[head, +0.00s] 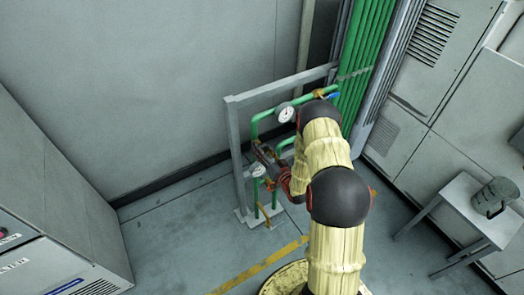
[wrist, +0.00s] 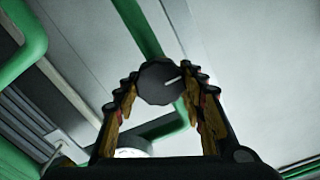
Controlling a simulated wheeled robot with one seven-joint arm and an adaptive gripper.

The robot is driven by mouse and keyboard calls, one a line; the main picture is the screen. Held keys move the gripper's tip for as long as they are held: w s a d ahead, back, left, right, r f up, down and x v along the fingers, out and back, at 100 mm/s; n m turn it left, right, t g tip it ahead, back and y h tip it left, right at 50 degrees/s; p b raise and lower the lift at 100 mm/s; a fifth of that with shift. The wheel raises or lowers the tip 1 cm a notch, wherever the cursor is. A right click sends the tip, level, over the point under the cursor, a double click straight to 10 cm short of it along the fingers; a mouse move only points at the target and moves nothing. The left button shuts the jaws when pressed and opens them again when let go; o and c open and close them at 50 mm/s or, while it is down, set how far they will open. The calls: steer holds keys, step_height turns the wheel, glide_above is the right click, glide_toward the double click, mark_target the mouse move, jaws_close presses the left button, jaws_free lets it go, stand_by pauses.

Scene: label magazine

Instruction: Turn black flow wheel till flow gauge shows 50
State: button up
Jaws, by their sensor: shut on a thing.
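The black flow wheel (wrist: 157,84) is a dark many-sided knob with a white mark pointing to the upper right in the wrist view. My gripper (wrist: 160,88) is shut on it, one finger at each side. In the head view my gripper (head: 265,155) reaches into the pipe frame, and the wheel cannot be made out there. Two round white gauges show in the head view: an upper gauge (head: 286,114) and a lower gauge (head: 259,171). Neither can be read, and I cannot tell which is the flow gauge. A white round face (wrist: 131,153) is partly hidden low in the wrist view.
Green pipes (head: 277,110) run on a grey frame (head: 238,165) around my gripper. Thick green pipes (head: 364,65) rise behind my arm. A grey cabinet (head: 50,190) stands at left, and a small table (head: 455,205) with a grey canister (head: 493,197) at right.

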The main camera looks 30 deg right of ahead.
steer(key=n+b, duration=0.4)
steer(key=n, duration=0.2)
steer(key=shift+a+f+n, duration=0.1)
steer(key=shift+n, duration=0.2)
steer(key=n+b, duration=0.3)
steer(key=n, duration=0.2)
steer(key=shift+a+b, duration=0.15)
steer(key=shift+b, duration=0.15)
steer(key=o, duration=1.1)
steer(key=shift+o, duration=0.4)
steer(key=s, duration=1.2)
steer(key=shift+d, duration=0.2)
